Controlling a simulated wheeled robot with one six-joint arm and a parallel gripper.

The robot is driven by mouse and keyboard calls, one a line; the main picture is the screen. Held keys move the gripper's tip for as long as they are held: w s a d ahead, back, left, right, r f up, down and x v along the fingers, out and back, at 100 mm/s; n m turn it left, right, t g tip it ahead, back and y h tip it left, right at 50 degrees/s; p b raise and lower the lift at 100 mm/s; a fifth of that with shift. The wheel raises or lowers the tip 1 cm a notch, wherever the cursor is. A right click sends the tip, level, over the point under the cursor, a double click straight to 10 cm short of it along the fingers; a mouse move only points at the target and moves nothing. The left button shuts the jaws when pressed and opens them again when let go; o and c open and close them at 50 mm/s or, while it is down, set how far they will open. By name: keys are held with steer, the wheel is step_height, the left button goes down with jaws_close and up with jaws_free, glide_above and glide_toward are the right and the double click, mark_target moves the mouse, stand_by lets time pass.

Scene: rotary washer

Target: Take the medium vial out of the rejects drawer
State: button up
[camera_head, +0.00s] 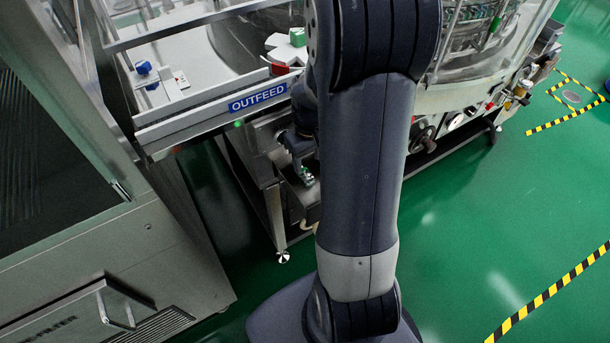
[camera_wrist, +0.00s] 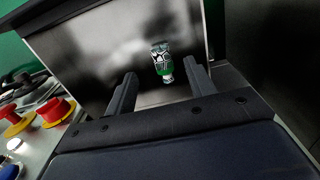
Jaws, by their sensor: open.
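The vial (camera_wrist: 162,60) is small and glassy, with green showing in it and a narrower end towards my gripper. It lies in the metal rejects drawer (camera_wrist: 95,50) in the wrist view. I cannot tell its size class, and no other vial shows there. My gripper (camera_wrist: 160,71) is open, with one finger to each side of the vial's near end; whether it touches the vial is unclear.
Red and yellow emergency buttons (camera_wrist: 56,110) stand left of the drawer in the wrist view. The OUTFEED rail (camera_head: 258,97) runs above the drawer area in the head view. A steel cabinet (camera_head: 150,235) stands at left; green floor (camera_head: 480,220) lies open at right.

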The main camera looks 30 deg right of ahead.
mark_target(310, 177)
step_height(310, 177, down, 7)
steer(key=shift+f+b, duration=0.15)
steer(key=shift+b, duration=0.45)
steer(key=shift+c, duration=0.3)
steer(key=c, duration=1)
